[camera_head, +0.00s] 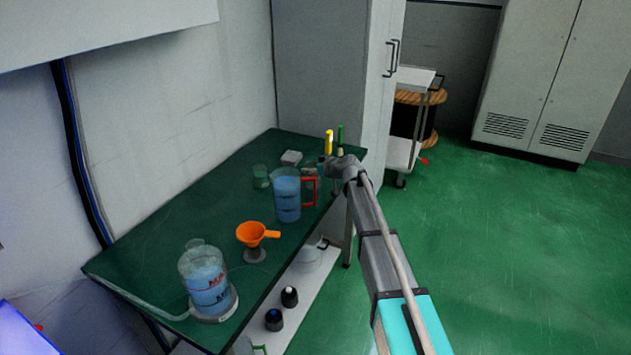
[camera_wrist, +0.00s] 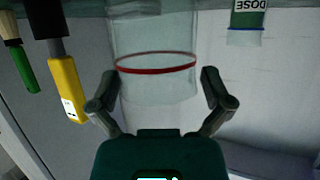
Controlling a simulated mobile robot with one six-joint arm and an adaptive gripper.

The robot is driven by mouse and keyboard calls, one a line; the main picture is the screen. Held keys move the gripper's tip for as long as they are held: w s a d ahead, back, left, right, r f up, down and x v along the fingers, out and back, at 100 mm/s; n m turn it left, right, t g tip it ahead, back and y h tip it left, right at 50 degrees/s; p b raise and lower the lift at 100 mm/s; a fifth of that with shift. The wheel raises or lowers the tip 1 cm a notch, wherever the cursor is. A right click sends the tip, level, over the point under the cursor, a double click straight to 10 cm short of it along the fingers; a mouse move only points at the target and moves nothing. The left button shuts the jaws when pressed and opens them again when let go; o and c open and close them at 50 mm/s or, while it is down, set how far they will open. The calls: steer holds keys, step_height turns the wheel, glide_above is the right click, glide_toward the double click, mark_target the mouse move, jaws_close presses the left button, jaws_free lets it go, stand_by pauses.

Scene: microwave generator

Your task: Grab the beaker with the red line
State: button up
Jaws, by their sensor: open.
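The clear glass beaker with the red line (camera_wrist: 155,40) is in the centre of the wrist view, which shows the scene upside down. Its red band runs right around the glass near the rim. My gripper (camera_wrist: 159,76) is open, with one finger on each side of the beaker's rim end. I cannot tell whether either finger touches the glass. In the head view my gripper (camera_head: 333,166) is at the far right corner of the green table, and I cannot pick out the beaker there.
A yellow tool (camera_wrist: 67,88) and a green-handled brush (camera_wrist: 20,62) are left of the beaker in the wrist view; a DOSE container (camera_wrist: 248,18) is right. On the table (camera_head: 190,215) are a blue jug with red handle (camera_head: 286,196), an orange funnel (camera_head: 250,234) and a large flask (camera_head: 204,279).

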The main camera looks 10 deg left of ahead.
stand_by(0.5)
steer(key=c, duration=0.8)
steer(key=shift+r, duration=0.15)
step_height(320, 180, up, 10)
steer(key=p, duration=1)
stand_by(0.4)
